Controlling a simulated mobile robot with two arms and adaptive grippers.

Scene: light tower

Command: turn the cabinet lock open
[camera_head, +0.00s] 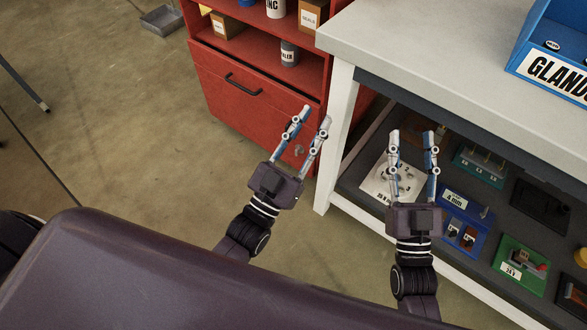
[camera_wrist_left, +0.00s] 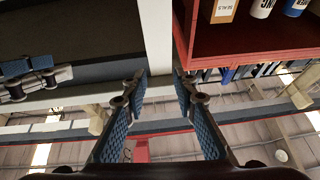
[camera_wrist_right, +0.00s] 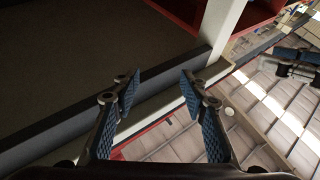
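The red cabinet (camera_head: 222,97) stands at the top centre of the head view, with a closed front panel and a dark bar handle (camera_head: 243,84). A small silver fitting (camera_head: 299,150), which looks like the lock, shows low on its right side between my left gripper's fingers; its turn position is too small to tell. My left gripper (camera_head: 316,114) is open and empty in front of the cabinet's right part. Its open fingers also show in the left wrist view (camera_wrist_left: 160,80). My right gripper (camera_head: 411,133) is open and empty in front of the workbench shelf; nothing is between its fingers in the right wrist view (camera_wrist_right: 160,80).
A white-legged workbench (camera_head: 340,135) stands right of the cabinet, its leg close to my left gripper. Its lower shelf holds several boxes and trays, including a blue tray (camera_head: 465,220). A blue bin (camera_head: 550,50) sits on top.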

